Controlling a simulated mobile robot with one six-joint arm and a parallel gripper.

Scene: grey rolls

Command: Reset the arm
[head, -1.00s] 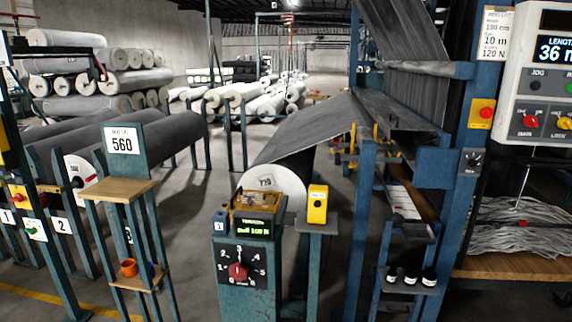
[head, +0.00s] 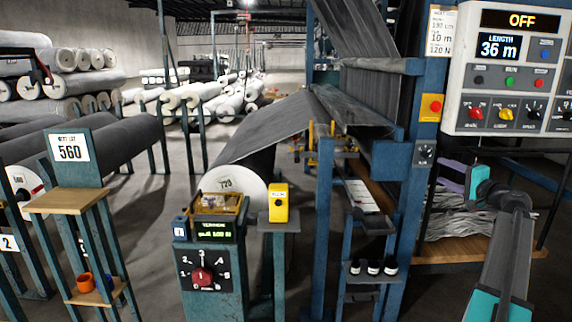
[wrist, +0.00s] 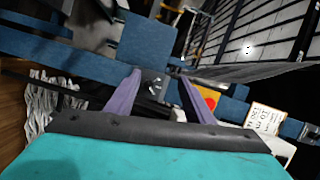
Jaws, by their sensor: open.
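My arm (head: 505,240) reaches up from the lower right of the head view, in front of the wooden bench (head: 455,250). My gripper (head: 442,172) has purple fingers pointing left, close in the picture to the blue machine post. In the wrist view my gripper (wrist: 157,80) shows its two purple fingers apart, with nothing between them.
The blue machine frame (head: 405,200) stands left of my gripper, with a red button on a yellow plate (head: 431,107). A control panel (head: 510,65) reading OFF and 36 m hangs above. Grey strands (head: 450,222) lie on the bench behind. A dial pedestal (head: 210,285) stands left.

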